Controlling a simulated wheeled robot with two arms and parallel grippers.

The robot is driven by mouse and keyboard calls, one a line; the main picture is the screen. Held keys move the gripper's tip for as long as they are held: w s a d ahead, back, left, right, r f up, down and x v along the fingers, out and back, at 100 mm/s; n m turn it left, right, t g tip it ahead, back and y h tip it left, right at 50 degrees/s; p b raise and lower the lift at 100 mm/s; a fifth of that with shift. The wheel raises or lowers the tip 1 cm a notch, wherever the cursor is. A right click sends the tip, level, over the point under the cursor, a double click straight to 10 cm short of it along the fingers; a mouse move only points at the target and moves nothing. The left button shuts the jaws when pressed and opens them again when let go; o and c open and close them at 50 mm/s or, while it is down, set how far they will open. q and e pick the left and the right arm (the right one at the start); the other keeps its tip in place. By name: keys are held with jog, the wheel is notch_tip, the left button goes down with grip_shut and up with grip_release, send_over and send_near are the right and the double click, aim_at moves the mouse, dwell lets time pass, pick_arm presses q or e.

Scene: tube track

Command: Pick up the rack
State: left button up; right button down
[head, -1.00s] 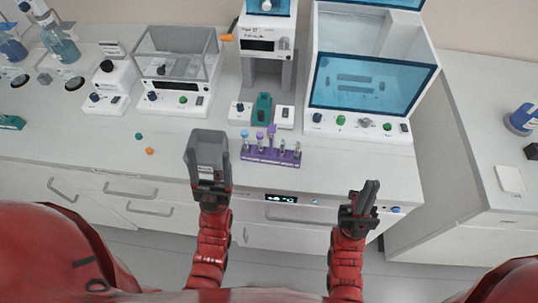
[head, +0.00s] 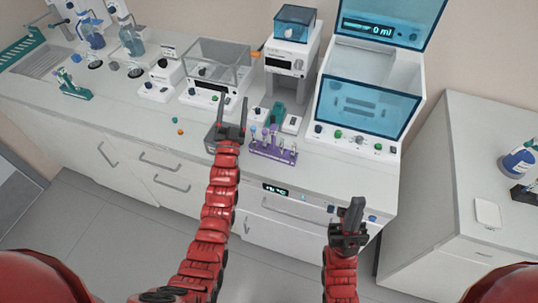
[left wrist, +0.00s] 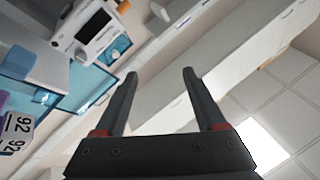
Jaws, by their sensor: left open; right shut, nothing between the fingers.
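The purple rack (head: 273,153) stands upright on the counter near its front edge and holds several tubes with coloured caps. My left gripper (head: 234,102) is open and empty just left of the rack, apart from it in the picture, with its fingers pointing toward the back of the counter. In the left wrist view the two fingers (left wrist: 159,73) are spread with nothing between them; I cannot make out the rack there. My right gripper (head: 354,204) is shut and empty, in front of the counter, lower right of the rack.
A grey bin (head: 211,139) sits left of the rack, partly hidden by my left gripper. Behind stand a glass-sided balance (head: 217,64), a tall white device (head: 290,62) and a large blue-lidded machine (head: 370,107). A green stand (head: 76,88) is far left. Counter left of the bin is mostly clear.

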pick_arm(q)
jog(key=w+d+f+m+g, duration=0.2)
jog(key=w+d+m+g, duration=0.2)
jog(key=w+g, duration=0.3)
jog(key=w+d+f+m+g, duration=0.2)
jog(key=w+d+m+g, duration=0.2)
jog(key=w, duration=0.5)
notch_tip(320, 180, up, 10)
jog(key=r+m+g+y, duration=0.1)
jog(key=m+g+y, duration=0.1)
jog(key=m+g, duration=0.8)
send_over(273, 127)
jog(key=n+g, duration=0.2)
jog(key=f+b, duration=0.7)
jog(key=shift+a+f, duration=0.25)
jog(key=shift+f, duration=0.2)
jog(key=shift+w+f, duration=0.15)
jog(key=shift+f, duration=0.1)
jog(key=shift+f+p, duration=0.3)
jog(key=shift+f, duration=0.4)
jog(key=shift+f+p, duration=0.55)
jog(key=shift+f, duration=0.35)
jog(key=shift+d+f+p, duration=0.25)
jog(key=shift+f+p, duration=0.95)
jog(key=shift+p, duration=0.05)
jog(key=shift+s+f, duration=0.2)
jog(key=shift+f, duration=1)
jog(key=shift+w+f, duration=0.15)
jog(key=shift+f, duration=0.3)
grip_shut()
